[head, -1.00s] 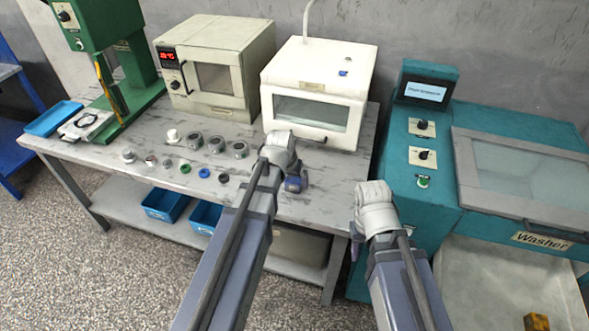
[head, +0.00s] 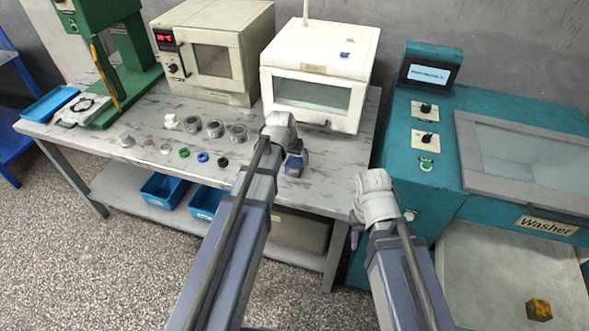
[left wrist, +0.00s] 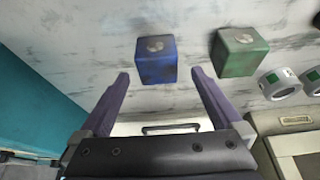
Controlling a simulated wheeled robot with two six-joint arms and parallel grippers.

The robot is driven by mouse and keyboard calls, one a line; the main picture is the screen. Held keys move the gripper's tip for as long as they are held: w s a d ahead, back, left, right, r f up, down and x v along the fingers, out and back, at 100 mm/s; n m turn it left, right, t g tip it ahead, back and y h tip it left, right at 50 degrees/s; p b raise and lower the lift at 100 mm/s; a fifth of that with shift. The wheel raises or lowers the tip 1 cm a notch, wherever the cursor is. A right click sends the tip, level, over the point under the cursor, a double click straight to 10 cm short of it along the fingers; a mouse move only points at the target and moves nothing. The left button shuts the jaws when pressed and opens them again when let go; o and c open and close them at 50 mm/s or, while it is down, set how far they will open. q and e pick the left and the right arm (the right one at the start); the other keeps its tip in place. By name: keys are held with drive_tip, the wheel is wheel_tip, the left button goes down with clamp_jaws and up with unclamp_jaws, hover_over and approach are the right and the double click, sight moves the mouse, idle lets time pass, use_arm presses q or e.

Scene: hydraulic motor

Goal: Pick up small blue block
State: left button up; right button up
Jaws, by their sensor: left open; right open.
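The small blue block (left wrist: 156,60) stands on the grey worktop in the left wrist view, with a round grey mark on top. A green block (left wrist: 238,52) stands to its right. My left gripper (left wrist: 161,77) is open and empty, its two purple fingers spread, with the blue block ahead between the fingertip lines. In the head view my left gripper (head: 296,162) is over the table in front of the white box machine; the blue block cannot be clearly told there. My right gripper (head: 356,227) hangs near the teal washer's front left, its fingers mostly hidden.
The table (head: 160,107) holds several small rings and caps, an oven (head: 215,55), a white box machine (head: 318,75) and a green press (head: 115,55). The teal washer (head: 420,180) stands close on the right. Blue bins (head: 163,190) sit on the shelf below.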

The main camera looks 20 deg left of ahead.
sight(294, 162)
use_arm(q)
drive_tip(key=b+x, duration=0.3)
drive_tip(key=x, duration=0.1)
drive_tip(key=shift+d+f, duration=0.15)
clamp_jaws()
idle(0.7)
